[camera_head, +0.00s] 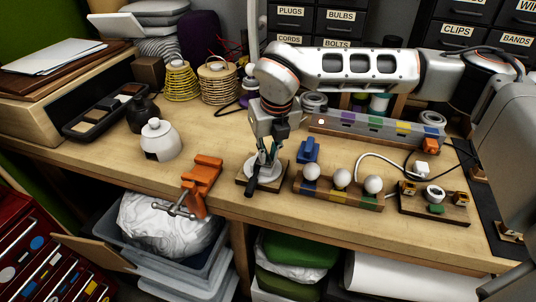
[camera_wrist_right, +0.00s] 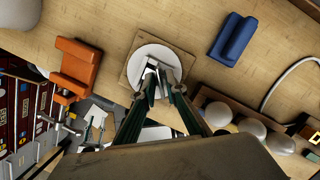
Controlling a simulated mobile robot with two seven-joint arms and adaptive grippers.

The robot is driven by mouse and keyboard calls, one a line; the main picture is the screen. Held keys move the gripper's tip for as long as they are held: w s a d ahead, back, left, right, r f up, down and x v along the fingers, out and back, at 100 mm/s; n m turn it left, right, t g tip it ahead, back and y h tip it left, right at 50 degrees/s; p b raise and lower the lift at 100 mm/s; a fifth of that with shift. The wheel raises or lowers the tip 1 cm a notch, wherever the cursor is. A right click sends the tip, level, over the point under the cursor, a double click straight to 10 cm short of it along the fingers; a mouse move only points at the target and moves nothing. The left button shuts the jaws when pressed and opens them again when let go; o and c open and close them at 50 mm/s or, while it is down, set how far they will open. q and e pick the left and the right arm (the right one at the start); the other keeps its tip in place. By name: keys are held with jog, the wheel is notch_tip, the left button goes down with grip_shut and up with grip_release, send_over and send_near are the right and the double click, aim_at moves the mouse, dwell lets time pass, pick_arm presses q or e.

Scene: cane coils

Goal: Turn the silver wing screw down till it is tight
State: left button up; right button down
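My right gripper (camera_head: 266,160) points down over a round white disc (camera_head: 263,177) on a square wooden plate (camera_head: 243,179) near the bench's front edge. In the right wrist view its fingertips (camera_wrist_right: 158,72) come close together at a small silver piece over the disc (camera_wrist_right: 168,53). This looks like the silver wing screw (camera_wrist_right: 153,64), but the fingers hide much of it. I cannot tell whether they press on it. An orange clamp (camera_head: 203,178) to the left has its own silver cross-handled screw (camera_head: 178,208). My left gripper is not in view.
A blue block (camera_head: 309,150) and a wooden rack with several white balls (camera_head: 341,178) stand close to the right. A white lidded pot (camera_head: 160,139) stands left. A long block with coloured patches (camera_head: 375,128) lies behind.

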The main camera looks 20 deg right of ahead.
jog(key=shift+n+y, duration=0.4)
jog(key=shift+n, duration=1.2)
jog(key=c, duration=2.2)
grip_release()
jog(key=shift+c, duration=0.2)
jog(key=shift+r+p, duration=0.1)
jog(key=shift+p, duration=0.2)
jog(key=shift+r+p, duration=0.9)
jog(key=shift+r, duration=0.85)
jog(key=shift+r+p, duration=0.6)
jog(key=shift+r, duration=0.85)
